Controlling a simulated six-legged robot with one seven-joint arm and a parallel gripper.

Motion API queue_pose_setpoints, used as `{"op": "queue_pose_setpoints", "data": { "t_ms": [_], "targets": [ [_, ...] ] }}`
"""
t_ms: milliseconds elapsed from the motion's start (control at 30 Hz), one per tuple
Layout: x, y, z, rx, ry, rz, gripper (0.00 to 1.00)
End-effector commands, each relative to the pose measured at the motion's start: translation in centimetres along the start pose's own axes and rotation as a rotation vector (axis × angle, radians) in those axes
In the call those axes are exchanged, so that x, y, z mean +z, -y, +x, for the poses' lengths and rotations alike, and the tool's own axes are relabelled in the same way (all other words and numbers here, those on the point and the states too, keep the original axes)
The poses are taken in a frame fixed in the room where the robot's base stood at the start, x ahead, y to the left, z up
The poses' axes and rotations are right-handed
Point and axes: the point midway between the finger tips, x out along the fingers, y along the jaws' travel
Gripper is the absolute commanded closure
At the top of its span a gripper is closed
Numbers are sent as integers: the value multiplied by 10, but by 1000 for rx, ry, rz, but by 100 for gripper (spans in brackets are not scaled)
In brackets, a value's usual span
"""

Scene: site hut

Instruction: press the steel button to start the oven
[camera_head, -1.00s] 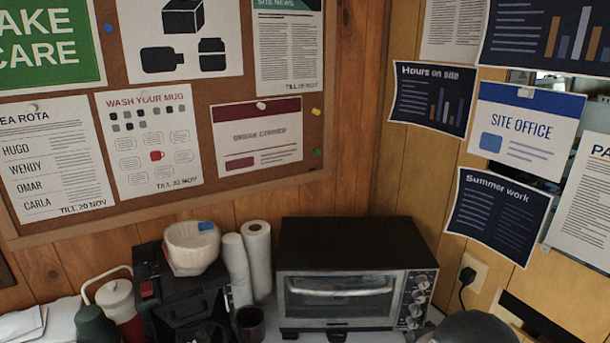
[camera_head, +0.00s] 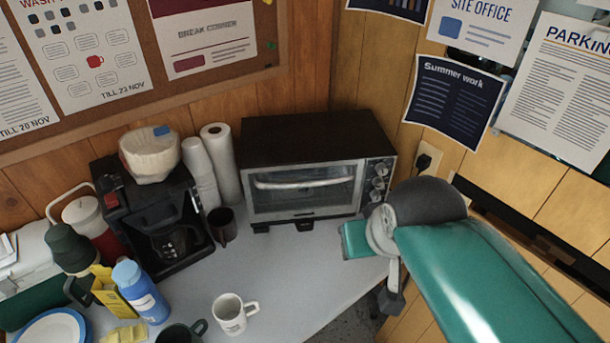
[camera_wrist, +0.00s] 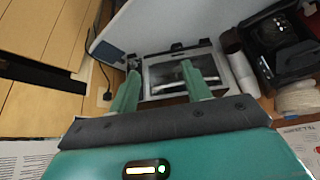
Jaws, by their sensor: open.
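The toaster oven (camera_head: 305,185) stands on the grey worktop against the wall, its glass door shut. Its right front panel carries several round steel controls (camera_head: 378,183) in a column; I cannot tell which of them is the button. My arm covers the space just right of the panel. In the wrist view, my gripper (camera_wrist: 160,71) has its two pale green fingers apart and empty, pointing towards the oven front (camera_wrist: 165,77). That view shows the oven upside down, with its control end near the left fingertip. The fingers cannot be made out clearly in the head view.
A black coffee machine (camera_head: 168,215), paper rolls (camera_head: 221,163) and a dark mug (camera_head: 222,227) stand left of the oven. A white mug (camera_head: 230,313) and blue bottle (camera_head: 141,291) stand nearer. The worktop before the oven is clear. A plugged socket (camera_head: 428,155) is on the right wall.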

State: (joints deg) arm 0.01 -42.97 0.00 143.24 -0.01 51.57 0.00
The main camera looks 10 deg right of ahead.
Motion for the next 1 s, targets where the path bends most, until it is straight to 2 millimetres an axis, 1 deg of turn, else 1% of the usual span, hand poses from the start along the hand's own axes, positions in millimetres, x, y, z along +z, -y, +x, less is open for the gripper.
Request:
{"op": "queue_pose_setpoints", "data": {
  "t_ms": [33, 233, 267, 1000],
  "targets": [
    [0, 0, 0, 0, 0, 0, 60],
    [0, 0, 0, 0, 0, 0, 99],
    [0, 0, 0, 0, 0, 0, 100],
    [0, 0, 0, 0, 0, 0, 100]
  ]
}}
